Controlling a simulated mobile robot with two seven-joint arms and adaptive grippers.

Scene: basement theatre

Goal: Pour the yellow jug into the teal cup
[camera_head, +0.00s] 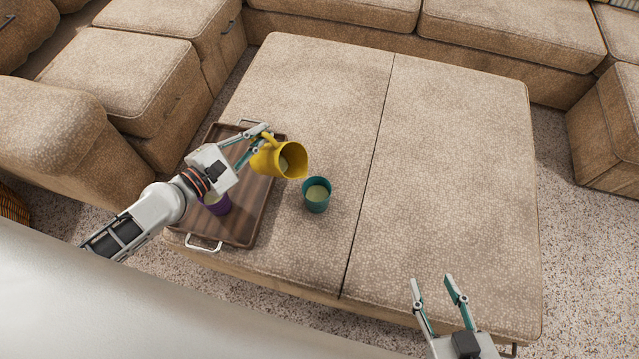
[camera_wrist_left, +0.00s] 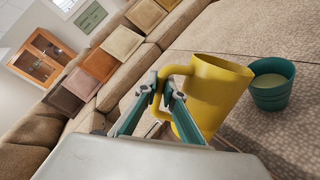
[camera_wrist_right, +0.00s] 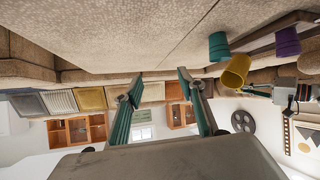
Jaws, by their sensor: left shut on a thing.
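The yellow jug (camera_head: 280,158) is tilted, its mouth facing right toward the teal cup, with some pale content visible inside. My left gripper (camera_head: 264,134) is shut on the jug's handle; the left wrist view shows the jug (camera_wrist_left: 212,95) with the fingers (camera_wrist_left: 170,92) at its handle. The teal cup (camera_head: 316,196) stands upright on the ottoman, just right of and below the jug's lip, with pale content inside. It also shows in the left wrist view (camera_wrist_left: 270,92). I cannot see a stream between them. My right gripper (camera_head: 438,290) is open and empty near the ottoman's front edge.
A brown wooden tray (camera_head: 250,216) with metal handles lies on the ottoman (camera_head: 440,150). A purple cup (camera_head: 217,205) stands on the tray, partly behind my left arm. The ottoman's right half is clear. Sofas (camera_head: 510,35) surround it at the back and left.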

